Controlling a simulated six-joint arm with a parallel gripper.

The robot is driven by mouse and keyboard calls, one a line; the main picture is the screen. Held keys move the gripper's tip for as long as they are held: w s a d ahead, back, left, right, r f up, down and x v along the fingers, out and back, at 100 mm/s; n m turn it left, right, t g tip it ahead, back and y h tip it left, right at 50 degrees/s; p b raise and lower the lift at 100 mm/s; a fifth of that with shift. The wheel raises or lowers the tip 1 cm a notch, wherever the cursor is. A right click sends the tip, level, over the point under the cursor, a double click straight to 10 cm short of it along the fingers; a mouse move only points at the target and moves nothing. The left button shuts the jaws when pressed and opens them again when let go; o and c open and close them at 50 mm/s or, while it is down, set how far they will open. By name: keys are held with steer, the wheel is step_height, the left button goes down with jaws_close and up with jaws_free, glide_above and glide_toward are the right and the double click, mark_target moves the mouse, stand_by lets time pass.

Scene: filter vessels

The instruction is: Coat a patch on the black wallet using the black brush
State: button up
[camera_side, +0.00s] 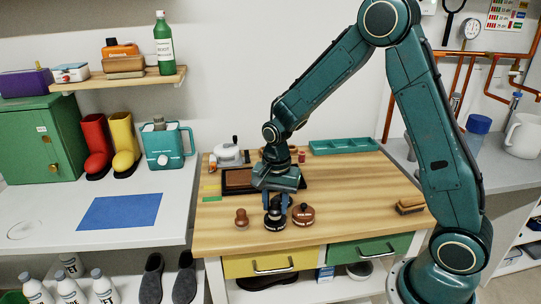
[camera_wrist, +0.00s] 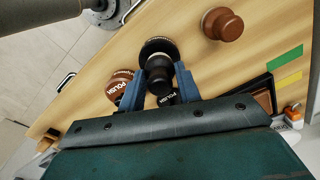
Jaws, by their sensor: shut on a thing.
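My gripper (camera_wrist: 160,88) is shut on the black brush (camera_wrist: 159,68), which has a round knob and a wider round head. In the side view my gripper (camera_side: 275,197) points down at the front of the wooden table, with the black brush low between its fingers. I cannot make out the black wallet for certain.
A brown polish tin (camera_side: 303,215) stands close right of my gripper, and a brown brush (camera_side: 242,218) stands to the left. A wooden scrubbing brush (camera_side: 410,206) lies at the right. A green tray (camera_side: 344,146) is at the back. The table's right middle is clear.

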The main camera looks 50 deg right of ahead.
mark_target(275, 199)
steer(key=shift+f, duration=0.45)
stand_by(1.5)
steer(key=shift+r, duration=0.1)
steer(key=shift+r, duration=3.5)
steer(key=shift+w+f, duration=0.1)
steer(key=w+d+f+n, duration=0.1)
steer(key=n, duration=0.3)
steer(key=w+d+f+n, duration=0.2)
steer(key=n, duration=0.3)
steer(key=w+d+f+n, duration=0.1)
steer(key=w+n, duration=0.1)
steer(key=n, duration=0.2)
steer(key=shift+d+f+n, duration=0.15)
steer(key=shift+d+n, duration=0.1)
steer(key=shift+n, duration=0.15)
steer(key=shift+d, duration=0.1)
